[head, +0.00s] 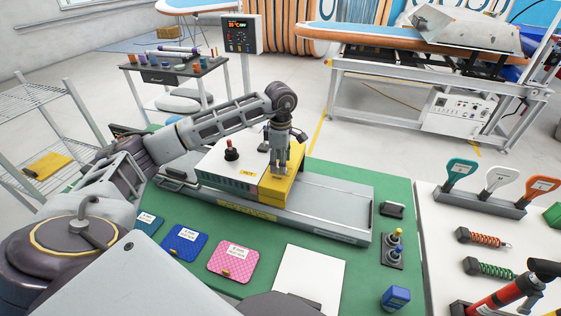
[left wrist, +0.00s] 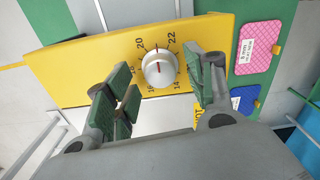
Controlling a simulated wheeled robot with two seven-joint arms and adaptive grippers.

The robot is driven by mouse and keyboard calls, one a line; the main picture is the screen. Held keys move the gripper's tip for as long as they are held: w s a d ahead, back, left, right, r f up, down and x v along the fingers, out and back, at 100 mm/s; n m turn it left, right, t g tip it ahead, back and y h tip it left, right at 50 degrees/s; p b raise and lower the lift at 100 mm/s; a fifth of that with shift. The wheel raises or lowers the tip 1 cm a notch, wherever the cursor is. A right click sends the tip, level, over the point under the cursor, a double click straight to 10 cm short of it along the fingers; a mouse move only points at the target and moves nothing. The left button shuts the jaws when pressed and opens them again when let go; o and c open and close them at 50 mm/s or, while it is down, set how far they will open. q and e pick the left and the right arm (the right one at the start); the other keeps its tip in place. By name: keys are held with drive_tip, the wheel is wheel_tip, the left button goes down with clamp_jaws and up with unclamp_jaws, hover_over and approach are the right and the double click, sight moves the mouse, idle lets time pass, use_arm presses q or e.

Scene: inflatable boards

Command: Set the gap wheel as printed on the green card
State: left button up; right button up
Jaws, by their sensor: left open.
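The gap wheel (left wrist: 158,70) is a round silver knob on a yellow panel (left wrist: 90,60), with printed numbers from 14 to 22 around it. Its red mark points between 20 and 22. In the left wrist view my left gripper (left wrist: 165,95) is open, with a green-padded finger on either side of the wheel and visible space around it. In the head view the left gripper (head: 281,168) is over the yellow end (head: 285,190) of the white box, hiding the wheel. A teal-green card (head: 147,222) lies at the left, partly covered by my arm; its print is too small to read.
A blue card (head: 184,245) and a pink card (head: 233,260) lie beside a white sheet (head: 308,278) on the green bench top (head: 395,185). A red-and-black lever (head: 231,150) stands on the white box. Coloured paddles (head: 500,180) and a red pump (head: 505,295) are at the right.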

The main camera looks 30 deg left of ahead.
use_arm(q)
drive_tip(key=shift+f, duration=0.35)
drive_tip(key=c, duration=1)
